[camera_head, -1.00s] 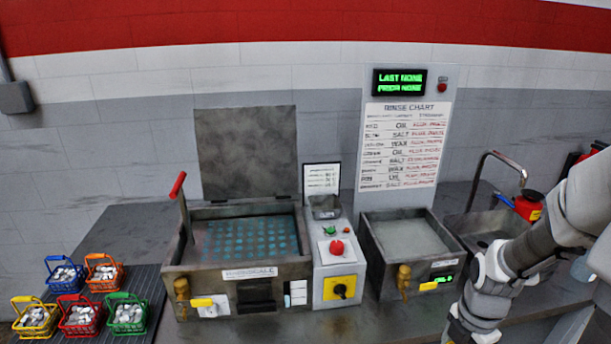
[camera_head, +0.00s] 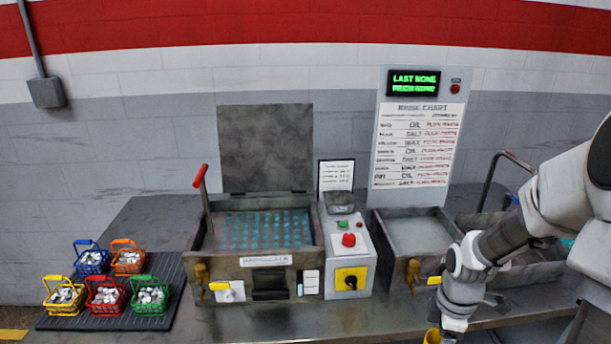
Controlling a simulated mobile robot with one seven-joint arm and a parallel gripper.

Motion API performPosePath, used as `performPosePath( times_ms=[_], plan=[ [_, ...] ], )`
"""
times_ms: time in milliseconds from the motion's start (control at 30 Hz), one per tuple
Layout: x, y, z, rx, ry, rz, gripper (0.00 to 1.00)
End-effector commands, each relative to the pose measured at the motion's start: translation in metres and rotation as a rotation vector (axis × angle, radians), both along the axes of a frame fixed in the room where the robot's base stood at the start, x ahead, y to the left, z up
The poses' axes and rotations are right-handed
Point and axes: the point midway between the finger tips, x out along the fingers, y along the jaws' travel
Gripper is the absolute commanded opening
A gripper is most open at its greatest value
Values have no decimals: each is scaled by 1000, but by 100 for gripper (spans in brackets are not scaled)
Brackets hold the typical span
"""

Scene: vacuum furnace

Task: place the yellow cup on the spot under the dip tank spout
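A yellow object (camera_head: 433,337), which looks like the yellow cup, shows at the bottom edge beside the end of my gripper (camera_head: 446,336). It hangs in the air in front of the counter edge, so my gripper seems to hold it; the fingers are mostly cut off by the frame. The tank with grey liquid (camera_head: 420,235), right of the control box, has a brass spout (camera_head: 412,272) with a yellow handle on its front. A larger tank with a perforated blue bed (camera_head: 265,230) has another brass spout (camera_head: 201,276). The spot under either spout is hard to make out.
Several coloured baskets of metal parts stand on a ribbed black mat (camera_head: 180,300) at left. A control box (camera_head: 348,255) stands between the tanks. A sink (camera_head: 485,225) with a curved faucet lies behind my arm. The counter before the tanks is narrow.

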Motion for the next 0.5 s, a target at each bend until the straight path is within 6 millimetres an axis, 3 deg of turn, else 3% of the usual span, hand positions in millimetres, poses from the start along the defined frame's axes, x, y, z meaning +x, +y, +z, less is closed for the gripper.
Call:
performPosePath(
  times_ms=[500],
  plan=[
    [53, 68, -8, 5, 5, -619, 3]
  ],
)
